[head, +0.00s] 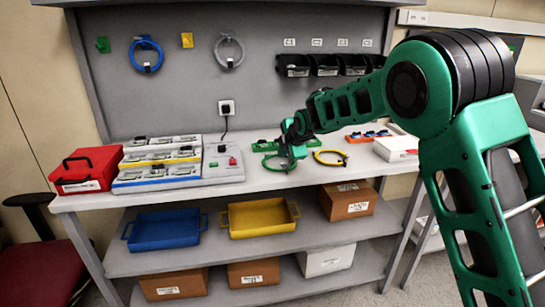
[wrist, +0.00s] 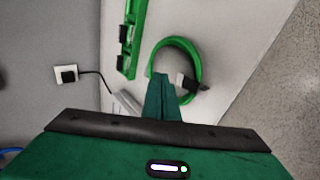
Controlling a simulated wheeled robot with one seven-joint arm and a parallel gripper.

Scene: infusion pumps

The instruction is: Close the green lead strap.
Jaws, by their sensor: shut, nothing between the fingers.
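The green lead (head: 268,167) lies coiled in a ring on the bench, partly behind my gripper (head: 291,156). In the wrist view the green lead (wrist: 193,49) shows as a loop just beyond my fingertips. Its strap (wrist: 188,82), a small dark and pale piece, sits across the loop to the right of the fingers. I cannot tell whether the strap is open or shut. My gripper (wrist: 162,78) is shut and empty, with its tips over the left part of the loop, beside the strap; whether they touch the lead is unclear.
A green rack (wrist: 131,38) stands left of the loop in the wrist view. A yellow lead (head: 330,157) lies to the right on the bench. A grey charging station (head: 222,165) and a red case (head: 87,170) are to the left. The bench's front edge is close.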

